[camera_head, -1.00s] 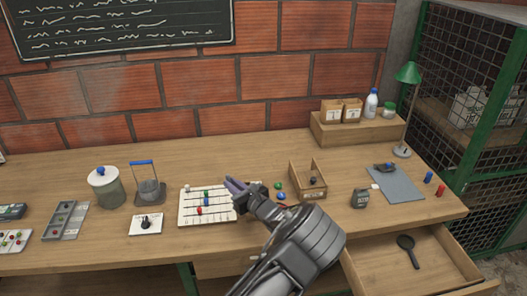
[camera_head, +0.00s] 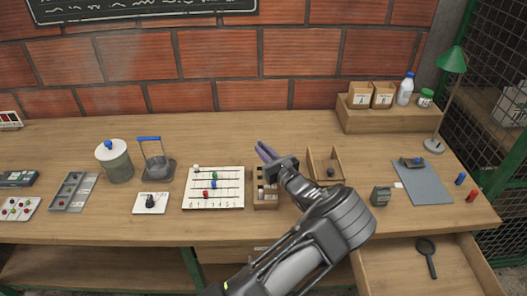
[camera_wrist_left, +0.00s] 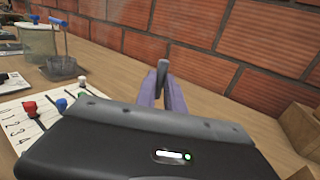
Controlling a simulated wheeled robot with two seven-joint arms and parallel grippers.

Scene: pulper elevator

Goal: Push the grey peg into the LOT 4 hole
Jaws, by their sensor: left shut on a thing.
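A white board (camera_head: 213,203) with dark lines and small numbers along its front edge lies mid-table. White, green, blue and red pegs (camera_head: 206,195) stand on it. The LOT 4 label cannot be made out. My left gripper (camera_head: 266,151) is above the table, behind and right of the board, apart from it. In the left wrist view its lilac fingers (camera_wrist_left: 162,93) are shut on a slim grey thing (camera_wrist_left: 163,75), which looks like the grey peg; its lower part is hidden. The board's numbered edge (camera_wrist_left: 17,118) shows there at lower left. My right gripper is not in view.
A small wooden rack (camera_head: 265,202) stands right of the board, and an open wooden box (camera_head: 338,155) is behind my forearm. A wire-handled cup (camera_head: 159,168) and a lidded jar (camera_head: 117,162) stand to the left. An open drawer (camera_head: 385,270) juts out at front right.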

